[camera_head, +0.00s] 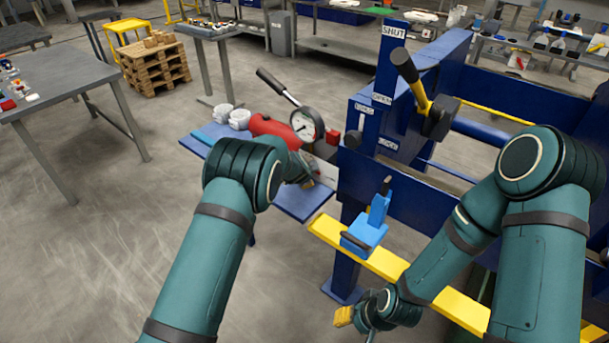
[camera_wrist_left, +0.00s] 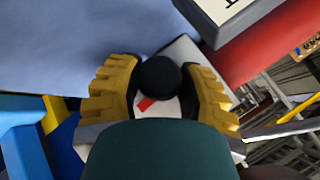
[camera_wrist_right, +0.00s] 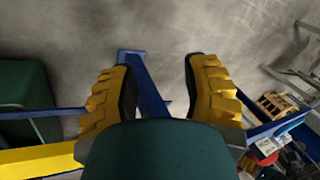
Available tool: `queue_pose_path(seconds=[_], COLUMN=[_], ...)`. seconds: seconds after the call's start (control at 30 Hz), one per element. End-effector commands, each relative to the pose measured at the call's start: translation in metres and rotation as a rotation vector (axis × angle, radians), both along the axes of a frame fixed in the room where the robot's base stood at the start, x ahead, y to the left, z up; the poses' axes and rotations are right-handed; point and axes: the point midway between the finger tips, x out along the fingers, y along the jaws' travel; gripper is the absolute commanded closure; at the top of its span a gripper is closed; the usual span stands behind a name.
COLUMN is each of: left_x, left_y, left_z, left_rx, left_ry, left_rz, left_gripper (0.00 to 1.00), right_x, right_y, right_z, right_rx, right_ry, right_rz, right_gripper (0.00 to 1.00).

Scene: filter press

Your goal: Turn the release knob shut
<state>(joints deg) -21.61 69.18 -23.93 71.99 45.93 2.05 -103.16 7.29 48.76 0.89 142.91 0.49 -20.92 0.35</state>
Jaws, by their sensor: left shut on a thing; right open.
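The release knob (camera_wrist_left: 160,77) is a round black knob in the left wrist view, in front of a pale plate with a red mark (camera_wrist_left: 147,104). My left gripper (camera_wrist_left: 160,92) has its yellow fingers on both sides of the knob and is shut on it. In the head view the left gripper (camera_head: 311,181) is partly behind my left wrist, below the red pump cylinder (camera_head: 268,127) and its dial gauge (camera_head: 306,124). The knob is hidden there. My right gripper (camera_head: 344,316) is low near the yellow rail; it is open and empty in the right wrist view (camera_wrist_right: 160,88).
The blue press frame (camera_head: 360,180) stands right of the pump, with a black-ended yellow lever (camera_head: 413,80) and a SHUT label (camera_head: 393,31). A blue clamp-like part (camera_head: 366,229) sits on the yellow rail (camera_head: 400,268).

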Motion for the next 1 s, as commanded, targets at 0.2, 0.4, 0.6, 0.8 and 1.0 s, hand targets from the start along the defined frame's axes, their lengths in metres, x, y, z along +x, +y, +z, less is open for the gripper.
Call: queue_pose_path(seconds=[0.2,0.4,0.6,0.8,1.0], left_x=[0.003,0.004,0.004,0.004,0.004], left_y=[0.003,0.003,0.004,0.004,0.003], left_z=[0.001,0.0,0.002,0.003,0.005], left_rx=[-0.128,-0.248,-0.344,-0.4,-0.421], left_ry=[0.083,0.168,0.237,0.279,0.295], left_rz=[0.003,0.004,0.004,0.004,0.002], left_gripper=[0.97,0.97,0.97,0.97,0.97], right_x=[-0.004,-0.01,-0.013,-0.011,-0.01], right_y=[0.001,0.002,0.002,0.002,0.002], right_z=[-0.014,-0.034,-0.049,-0.057,-0.059], right_rx=[0.002,0.005,0.007,0.005,0.005], right_ry=[0.009,0.022,0.029,0.023,0.021], right_rz=[0.007,0.017,0.023,0.022,0.021], right_gripper=[0.53,0.53,0.53,0.53,0.53])
